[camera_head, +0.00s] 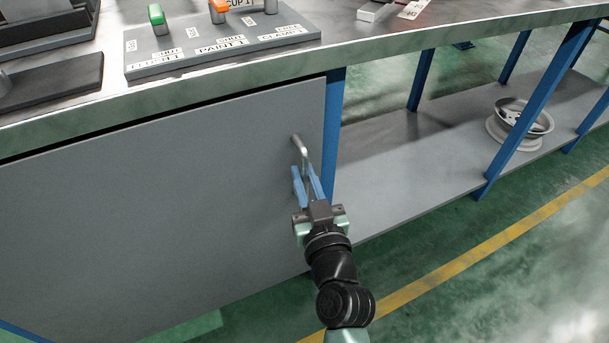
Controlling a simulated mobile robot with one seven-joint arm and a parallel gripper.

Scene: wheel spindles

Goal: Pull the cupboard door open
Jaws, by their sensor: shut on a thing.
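The grey cupboard door (170,210) is a flat panel under the left part of the workbench. Its right edge lies by a blue bench leg, and it looks closed or nearly so. A silver bar handle (299,144) stands out near the door's upper right edge. My gripper (306,176), with blue fingers, is shut on the lower part of the handle, one finger on each side. The handle's lower end is hidden behind the fingers and gripper body.
The bench top (380,43) bears a grey labelled board (215,50) with green and orange pieces. To the right, an open lower shelf (420,165) holds a metal wheel rim (520,122) behind blue legs (545,90). Green floor (460,280) with a yellow line is clear at the lower right.

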